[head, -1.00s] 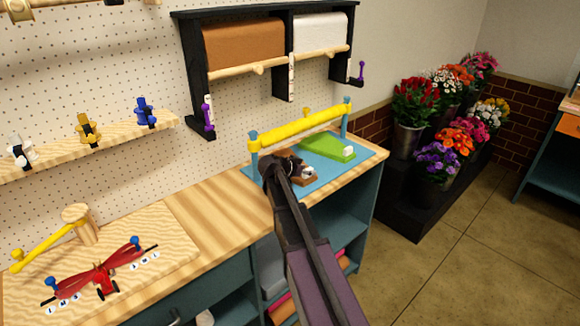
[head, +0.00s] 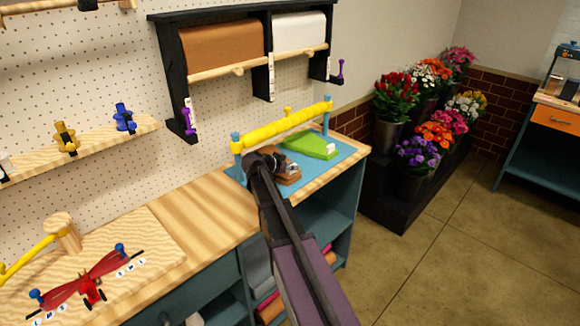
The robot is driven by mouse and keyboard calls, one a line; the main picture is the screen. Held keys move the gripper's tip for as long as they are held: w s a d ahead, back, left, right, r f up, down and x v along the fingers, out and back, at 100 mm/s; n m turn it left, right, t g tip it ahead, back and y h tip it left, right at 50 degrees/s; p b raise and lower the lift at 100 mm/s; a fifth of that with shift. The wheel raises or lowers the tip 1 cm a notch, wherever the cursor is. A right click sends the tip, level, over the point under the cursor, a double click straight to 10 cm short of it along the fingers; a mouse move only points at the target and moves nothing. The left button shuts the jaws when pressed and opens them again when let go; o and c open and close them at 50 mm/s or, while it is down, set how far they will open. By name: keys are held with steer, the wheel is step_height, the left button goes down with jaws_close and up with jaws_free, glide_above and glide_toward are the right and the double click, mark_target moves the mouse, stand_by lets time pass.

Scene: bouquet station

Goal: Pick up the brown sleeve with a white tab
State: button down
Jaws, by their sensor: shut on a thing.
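The brown sleeve with a white tab (head: 288,179) is on or just above the blue mat (head: 345,159) on the workbench. Its white tab (head: 294,172) faces right. My gripper (head: 276,164) is at the sleeve and shut on it. The arm and wrist hide the sleeve's left part and most of the fingers. I cannot tell whether the sleeve touches the mat. A green sleeve with a white tab (head: 308,146) lies on the mat behind and to the right.
A yellow bar (head: 285,126) on blue posts crosses the mat's back edge. A black rack (head: 177,85) with brown and white paper rolls hangs above. A red tool (head: 88,277) lies on the wooden board at left. Flower buckets (head: 409,184) stand at right.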

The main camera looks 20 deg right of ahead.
step_height(320, 180, up, 6)
steer(key=p, duration=0.5)
steer(key=shift+r+p, duration=0.1)
steer(key=shift+p, duration=0.2)
steer(key=s+d, duration=0.3)
steer(key=s, duration=0.6)
steer(key=s+d, duration=0.3)
steer(key=s, duration=0.6)
steer(key=shift+s+d+f+b, duration=0.2)
steer(key=shift+d+f+b, duration=0.1)
steer(key=shift+f+b, duration=0.05)
